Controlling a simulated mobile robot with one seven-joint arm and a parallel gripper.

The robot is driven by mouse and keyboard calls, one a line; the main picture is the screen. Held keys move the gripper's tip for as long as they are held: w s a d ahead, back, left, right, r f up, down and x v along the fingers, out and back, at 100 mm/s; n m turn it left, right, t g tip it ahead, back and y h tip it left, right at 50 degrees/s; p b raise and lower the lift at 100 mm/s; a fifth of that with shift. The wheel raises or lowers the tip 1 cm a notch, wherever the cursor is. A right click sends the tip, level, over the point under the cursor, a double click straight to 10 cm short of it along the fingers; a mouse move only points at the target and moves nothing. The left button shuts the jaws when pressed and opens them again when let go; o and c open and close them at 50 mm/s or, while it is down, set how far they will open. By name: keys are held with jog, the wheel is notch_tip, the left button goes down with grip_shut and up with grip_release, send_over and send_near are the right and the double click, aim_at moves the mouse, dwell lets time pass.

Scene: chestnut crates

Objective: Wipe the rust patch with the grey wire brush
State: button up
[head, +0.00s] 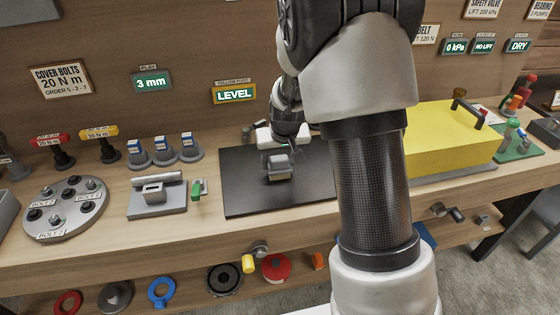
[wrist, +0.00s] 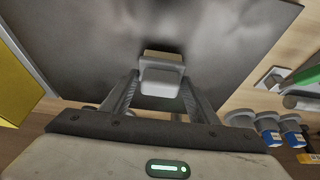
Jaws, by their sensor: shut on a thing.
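My gripper (head: 280,153) is over the dark metal plate (head: 245,192) on the bench. It is shut on the grey wire brush (head: 279,171), a small grey block. In the wrist view the brush (wrist: 162,79) sits between my two fingers, with the dark plate (wrist: 90,35) beyond it. The brush is at or just above the plate; I cannot tell whether it touches. I see no clear rust patch; the plate shows only dark grey with paler smudges. My arm hides the plate's right part in the head view.
A yellow box (head: 445,140) stands right of the plate. A grey block fixture with a green handle (head: 196,190) and a round bolt disc (head: 66,208) stand left. Blue-labelled pieces (head: 163,150) stand behind. A lower shelf holds a red part (head: 276,268).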

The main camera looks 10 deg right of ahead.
notch_tip(320, 180, up, 4)
jog(key=shift+f+p, duration=0.25)
jog(key=shift+p, duration=0.7)
jog(key=shift+r+p, duration=1.55)
jog(key=shift+r, duration=0.85)
